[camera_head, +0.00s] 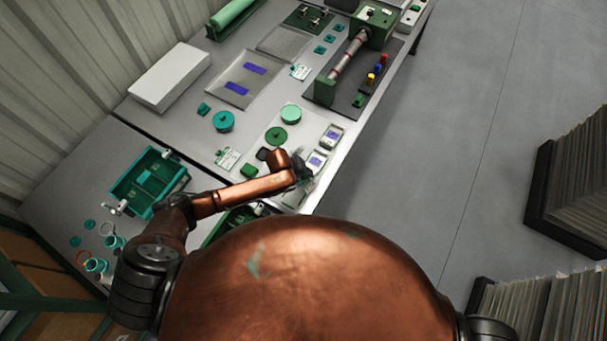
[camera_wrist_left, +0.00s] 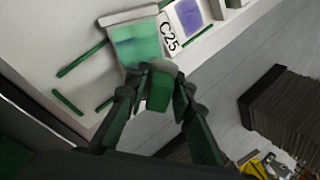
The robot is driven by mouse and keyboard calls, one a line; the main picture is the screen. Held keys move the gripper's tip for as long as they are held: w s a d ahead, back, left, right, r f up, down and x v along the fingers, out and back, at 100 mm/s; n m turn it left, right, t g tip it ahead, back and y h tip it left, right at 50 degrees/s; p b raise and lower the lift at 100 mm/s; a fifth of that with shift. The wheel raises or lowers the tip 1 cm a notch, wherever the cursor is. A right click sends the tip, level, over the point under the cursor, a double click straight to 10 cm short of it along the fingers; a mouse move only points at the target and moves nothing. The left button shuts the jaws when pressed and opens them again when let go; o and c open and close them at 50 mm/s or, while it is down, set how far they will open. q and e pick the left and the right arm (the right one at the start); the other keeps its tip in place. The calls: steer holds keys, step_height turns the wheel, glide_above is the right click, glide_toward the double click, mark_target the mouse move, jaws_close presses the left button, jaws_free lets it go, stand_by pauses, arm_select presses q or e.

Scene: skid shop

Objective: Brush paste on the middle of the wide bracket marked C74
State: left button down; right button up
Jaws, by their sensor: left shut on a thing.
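My left gripper (camera_head: 303,172) is over the front edge of the bench. In the left wrist view its fingers (camera_wrist_left: 158,95) are shut on a green block-like thing (camera_wrist_left: 160,82); I cannot tell whether it is a brush. Just beyond it is a pale-rimmed piece with a green face (camera_wrist_left: 135,42). Beside that piece is a white plate with a purple patch (camera_wrist_left: 190,14) and the mark C25 (camera_wrist_left: 168,37). In the head view, white pieces with purple patches lie near the gripper (camera_head: 331,136). No C74 mark is readable. My right gripper is out of view.
A teal divided tray (camera_head: 148,184) and small cups (camera_head: 97,265) are at the left. Teal round lids (camera_head: 223,121) and a flat sheet with purple strips (camera_head: 240,85) lie behind. A green-ended roller fixture (camera_head: 325,90) stands farther along. Stacked sheets (camera_head: 575,180) are across the floor.

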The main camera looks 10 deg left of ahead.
arm_select(q)
steer(key=shift+s+a+f+p, duration=0.3)
steer(key=shift+s+a+f, duration=0.1)
steer(key=shift+s+a, duration=0.35)
steer(key=shift+s+a+f+p, duration=0.25)
steer(key=shift+s+a+f, duration=0.2)
steer(key=shift+s+a, duration=0.3)
steer(key=shift+s+a+f+p, duration=0.3)
steer(key=shift+s+a+f, duration=0.1)
steer(key=shift+s+a, duration=0.35)
steer(key=p+v, duration=0.6)
steer(key=shift+r, duration=0.15)
steer(key=p+v, duration=0.2)
steer(key=shift+s+a+r+p, duration=0.1)
steer(key=shift+r+p, duration=0.2)
steer(key=shift+p, duration=0.1)
